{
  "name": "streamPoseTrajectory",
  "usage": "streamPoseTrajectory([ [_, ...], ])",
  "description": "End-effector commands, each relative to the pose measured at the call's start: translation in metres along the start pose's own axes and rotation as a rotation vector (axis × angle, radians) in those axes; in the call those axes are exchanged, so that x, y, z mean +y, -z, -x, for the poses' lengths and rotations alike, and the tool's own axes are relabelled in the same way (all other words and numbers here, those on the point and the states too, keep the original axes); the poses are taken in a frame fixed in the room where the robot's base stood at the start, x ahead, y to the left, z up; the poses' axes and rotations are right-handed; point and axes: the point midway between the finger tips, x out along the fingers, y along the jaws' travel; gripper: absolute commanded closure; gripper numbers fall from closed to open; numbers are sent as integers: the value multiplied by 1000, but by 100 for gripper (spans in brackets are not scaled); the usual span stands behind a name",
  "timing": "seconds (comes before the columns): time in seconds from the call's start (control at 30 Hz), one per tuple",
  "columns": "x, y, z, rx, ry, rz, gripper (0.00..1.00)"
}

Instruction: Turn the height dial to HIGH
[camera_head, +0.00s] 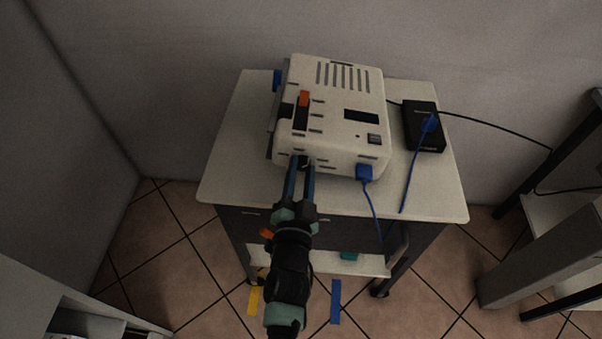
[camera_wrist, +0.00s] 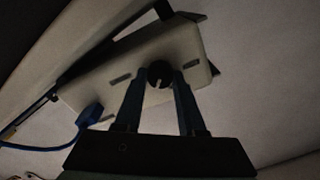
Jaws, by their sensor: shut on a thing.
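The height dial is a small round black knob with a light pointer mark, on the front face of a white machine (camera_head: 340,145). The dial (camera_wrist: 158,72) shows between my fingers in the wrist view, with its light mark near its lower edge. In the head view the dial (camera_head: 303,163) is mostly covered by my fingers. My gripper (camera_head: 301,168) reaches the front left of the machine and is shut on the dial; its fingers (camera_wrist: 160,82) touch the dial from both sides. Labels by the dial are too small and dark to read.
The machine stands on a white cart top (camera_head: 225,165). An orange slider (camera_head: 304,98) is on its top. A blue plug (camera_head: 364,172) with a blue cable is at the front right. A black power box (camera_head: 425,130) with another blue plug sits to the right. A dark cable runs right.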

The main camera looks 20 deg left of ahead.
Motion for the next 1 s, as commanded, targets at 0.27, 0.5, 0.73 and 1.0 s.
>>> streamPoseTrajectory([
  [0.27, 5, -16, 4, -34, -13, -246, 100],
  [0.5, 6, -16, 4, -34, -15, -377, 100],
  [0.73, 5, -16, 4, -35, -16, -423, 100],
  [1.0, 5, -16, 4, -35, -16, -420, 100],
])
